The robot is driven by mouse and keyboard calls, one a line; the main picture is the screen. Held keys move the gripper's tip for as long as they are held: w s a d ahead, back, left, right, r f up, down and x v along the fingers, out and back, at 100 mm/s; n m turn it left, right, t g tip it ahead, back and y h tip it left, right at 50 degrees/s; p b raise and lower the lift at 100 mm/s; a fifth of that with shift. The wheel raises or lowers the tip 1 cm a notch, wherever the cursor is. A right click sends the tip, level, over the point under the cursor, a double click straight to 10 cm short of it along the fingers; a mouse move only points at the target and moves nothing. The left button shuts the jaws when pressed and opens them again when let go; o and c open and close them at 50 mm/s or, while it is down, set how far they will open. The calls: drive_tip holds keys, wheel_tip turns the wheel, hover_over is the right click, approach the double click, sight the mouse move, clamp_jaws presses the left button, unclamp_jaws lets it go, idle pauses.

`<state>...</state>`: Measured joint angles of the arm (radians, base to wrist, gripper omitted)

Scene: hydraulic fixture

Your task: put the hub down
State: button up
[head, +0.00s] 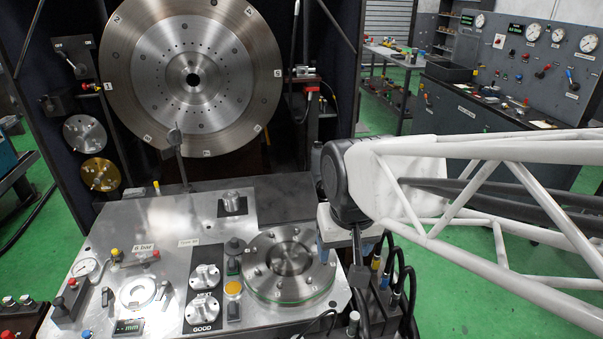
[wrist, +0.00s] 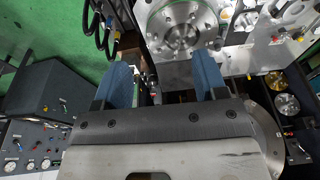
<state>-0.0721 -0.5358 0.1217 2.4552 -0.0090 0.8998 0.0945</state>
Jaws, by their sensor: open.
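The hub, which I take to be the round steel flanged part (head: 290,262), sits flat on the right side of the metal control panel (head: 170,215), with a green rim around its base. It shows in the wrist view (wrist: 182,28) at the top, beyond the fingertips. My gripper (head: 338,240) is just right of the hub in the head view, pointing down and seen partly from behind. In the wrist view my gripper (wrist: 163,72) has its two blue fingers wide apart, with nothing between them. The fingers are apart from the hub.
A large steel disc (head: 190,118) stands upright behind. Black cables (head: 400,275) rise at the panel's right edge. Green floor (head: 455,215) lies open to the right.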

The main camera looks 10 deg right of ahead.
drive_tip(key=s+d, duration=0.2)
drive_tip(key=s, duration=0.3)
drive_tip(key=shift+s+d+r, duration=0.2)
drive_tip(key=shift+d+r, duration=0.2)
idle(0.9)
